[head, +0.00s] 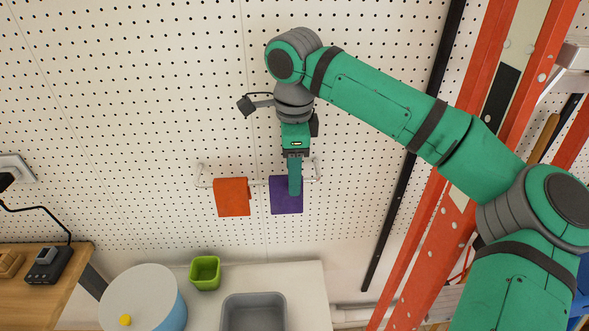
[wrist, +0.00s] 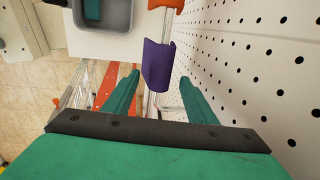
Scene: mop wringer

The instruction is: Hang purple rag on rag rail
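The purple rag (head: 278,199) hangs draped over the right part of the white rag rail (head: 259,182) on the pegboard wall. In the wrist view the purple rag (wrist: 157,66) lies over the rail (wrist: 149,107), which runs beneath it. My gripper (head: 295,191) is in front of the rag in the head view and hides part of it. In the wrist view my gripper (wrist: 160,77) is open, with one finger on each side of the rag and visible gaps between. No grip on the rag shows.
An orange rag (head: 232,198) hangs on the rail to the left of the purple one. Below stand a grey basin (head: 253,300), a green cup (head: 204,274) and a white-topped blue container (head: 142,297). An orange ladder (head: 428,258) stands at the right.

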